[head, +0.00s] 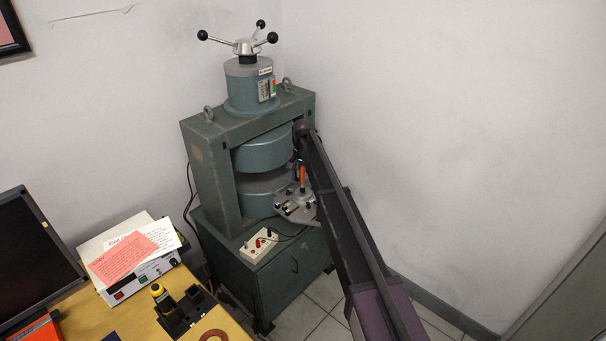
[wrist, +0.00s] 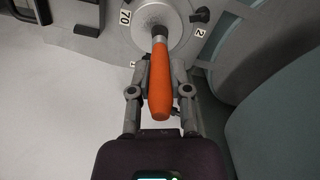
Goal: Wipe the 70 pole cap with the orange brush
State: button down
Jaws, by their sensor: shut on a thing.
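My gripper (wrist: 161,82) is shut on the orange brush (wrist: 160,88), with a finger on each side of its handle. The brush's dark end points away from me, over a round grey metal disc (wrist: 178,42). I cannot tell whether it touches the disc. A white label "70" (wrist: 125,17) sits at the disc's left edge and a label "2" (wrist: 200,33) at its right. Which part is the 70 pole cap is unclear. In the head view the orange brush (head: 302,176) is upright above the grey plate (head: 297,208) at the magnet's front; my arm partly covers this area.
The green magnet frame (head: 218,170) holds two round poles, the upper pole (head: 262,150) and lower pole (head: 258,190), with a gap between. Their curved sides are close on the right in the wrist view (wrist: 280,110).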

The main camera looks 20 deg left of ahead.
jog(key=shift+s+a+r, duration=0.1)
jog(key=shift+s+a, duration=0.25)
jog(key=shift+s, duration=0.35)
jog(key=shift+s+a, duration=0.35)
jog(key=shift+s, duration=0.35)
notch_tip(320, 180, up, 6)
jog(key=p, duration=0.6)
jog(key=shift+r, duration=0.1)
jog(key=shift+r+p, duration=1.4)
jog(key=shift+p, duration=0.25)
